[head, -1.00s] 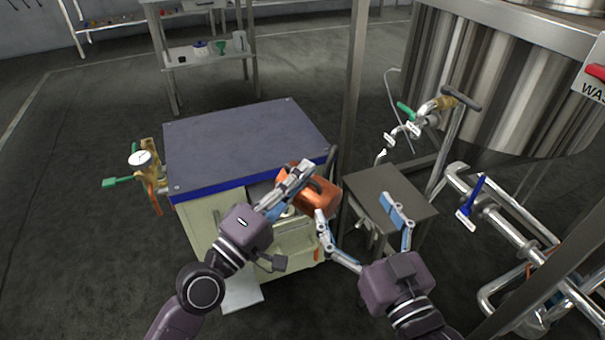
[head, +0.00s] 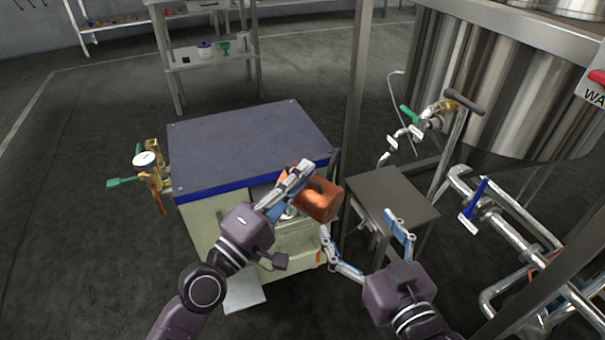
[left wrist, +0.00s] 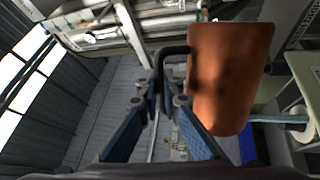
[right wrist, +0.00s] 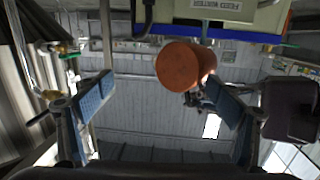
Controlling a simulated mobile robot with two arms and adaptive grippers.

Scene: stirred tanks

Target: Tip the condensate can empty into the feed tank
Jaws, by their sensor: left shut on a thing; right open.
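The condensate can (head: 322,200) is a copper-orange can with a dark handle. My left gripper (head: 300,170) is shut on the handle and holds the can in the air by the front right corner of a cream cabinet with a dark top (head: 245,145), perhaps the feed tank. The can body (left wrist: 228,75) is just right of the left fingers in the left wrist view. A round orange end (right wrist: 180,66) faces the right wrist camera. The can looks tilted; its mouth and contents cannot be seen. My right gripper (head: 358,222) is open and empty, below and right of the can.
A small grey metal table (head: 392,195) stands right of the can beside a steel post (head: 353,100). A large steel tank (head: 500,85) and pipes with a blue-handled valve (head: 475,200) are at right.

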